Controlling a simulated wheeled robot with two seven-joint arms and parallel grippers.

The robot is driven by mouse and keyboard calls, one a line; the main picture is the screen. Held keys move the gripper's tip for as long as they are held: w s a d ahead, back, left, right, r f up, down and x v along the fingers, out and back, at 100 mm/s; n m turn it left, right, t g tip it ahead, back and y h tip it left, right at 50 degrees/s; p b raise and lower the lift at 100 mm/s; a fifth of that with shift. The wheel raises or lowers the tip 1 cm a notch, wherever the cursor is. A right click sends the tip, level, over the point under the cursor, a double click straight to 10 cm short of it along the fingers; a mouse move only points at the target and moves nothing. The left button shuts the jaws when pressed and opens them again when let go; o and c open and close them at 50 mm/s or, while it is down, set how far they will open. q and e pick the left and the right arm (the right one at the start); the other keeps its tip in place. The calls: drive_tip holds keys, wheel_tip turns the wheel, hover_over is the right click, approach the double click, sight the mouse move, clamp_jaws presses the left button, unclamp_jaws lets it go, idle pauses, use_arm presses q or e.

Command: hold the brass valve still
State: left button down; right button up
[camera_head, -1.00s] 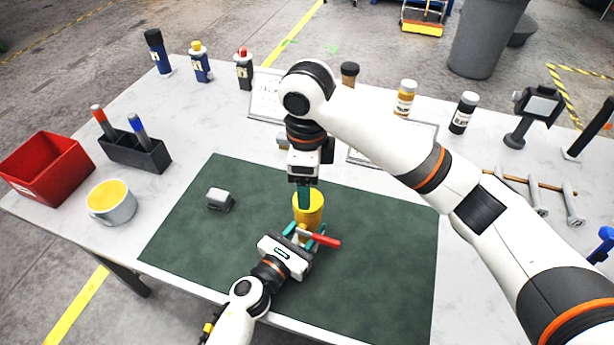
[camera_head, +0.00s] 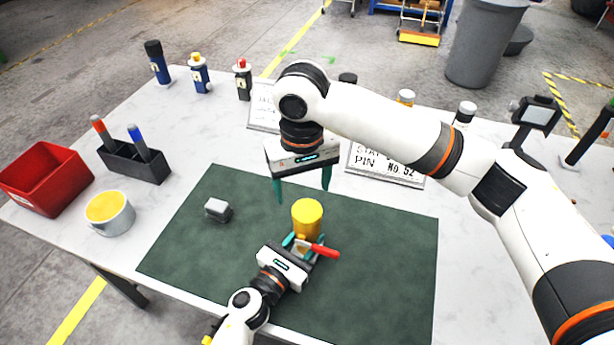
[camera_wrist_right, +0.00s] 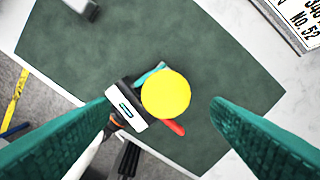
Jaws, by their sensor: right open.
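The brass valve (camera_head: 301,247) is mostly hidden between the teal fingers of my left gripper (camera_head: 303,245), which appear closed on its body low over the green mat. Its red lever (camera_head: 325,251) points right and shows in the right wrist view (camera_wrist_right: 174,128). A yellow cylinder (camera_head: 307,216) stands upright at the valve; whether it is attached cannot be told. My right gripper (camera_head: 303,192) is open and empty above the cylinder, fingers pointing down and spread wide. In the right wrist view the cylinder's round top (camera_wrist_right: 166,94) lies between the fingers, touching neither.
A small grey block (camera_head: 217,209) lies on the green mat (camera_head: 380,270). Bottles and a sign (camera_head: 386,163) are at the back. The mat's right side is clear.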

sight(307, 210)
drive_tip(key=n, duration=0.7)
drive_tip(key=shift+d+r, duration=0.1)
drive_tip(key=shift+r, duration=0.15)
drive_tip(key=n, duration=0.6)
drive_tip(key=shift+d+r, duration=0.1)
drive_tip(key=shift+r, duration=0.05)
drive_tip(key=n, duration=0.6)
drive_tip(key=shift+d+r, duration=0.1)
drive_tip(key=shift+r, duration=0.1)
drive_tip(key=n, duration=0.5)
drive_tip(key=shift+d+r, duration=0.1)
drive_tip(key=shift+f, duration=4.05)
